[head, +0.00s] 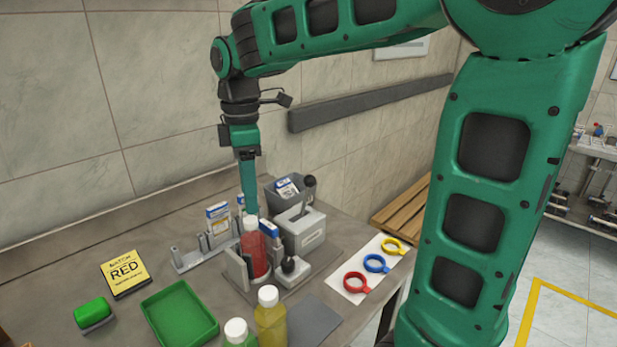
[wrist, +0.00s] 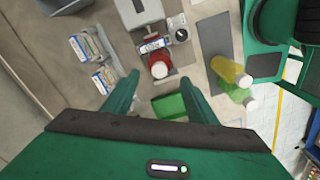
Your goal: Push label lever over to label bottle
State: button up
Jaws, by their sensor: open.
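A red bottle (head: 256,258) with a white cap stands upright in a grey station with a back plate. It also shows in the wrist view (wrist: 158,58), between my fingers in the picture. A short black-knobbed lever (head: 289,264) is at the station's right, beside a blue-and-white label box (head: 269,230). The knob shows in the wrist view (wrist: 182,35) too. A taller black-knobbed lever (head: 309,184) rises from a grey box (head: 303,233) behind. I cannot tell which is the label lever. My gripper (head: 249,208) points down over the bottle, open and empty; contact is unclear.
Yellow (head: 270,320) and green (head: 239,335) bottles stand in front. A green tray (head: 180,312) and yellow batch card (head: 124,272) lie left. A rack with label boxes (head: 217,220) is behind left. Colored rings lie on a white sheet (head: 352,292) at right.

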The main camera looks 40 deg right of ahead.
jog(key=c, duration=0.7)
jog(key=shift+w+d, duration=0.25)
jog(key=c, duration=0.6)
jog(key=w+d+m, duration=0.1)
jog(key=d, duration=0.1)
jog(key=w+d+m+y, duration=0.1)
jog(key=w+d, duration=0.1)
jog(key=d, duration=0.1)
jog(key=w+d+m, duration=0.1)
jog(key=d+m, duration=0.1)
jog(key=d, duration=0.1)
jog(key=shift+w+d+f+t+y, duration=0.2)
jog(key=shift+w+f+t+y, duration=0.1)
jog(key=shift+f+t+y, duration=0.1)
grip_shut()
jog(key=s+d+r+m+t+y, duration=0.2)
jog(key=s+d+m, duration=0.1)
jog(key=d, duration=0.8)
jog(key=s+d+r+m+t+y, duration=0.2)
jog(key=d+m, duration=0.4)
jog(key=d, duration=0.5)
jog(key=shift+s+d, duration=0.15)
jog(key=shift+s, duration=0.55)
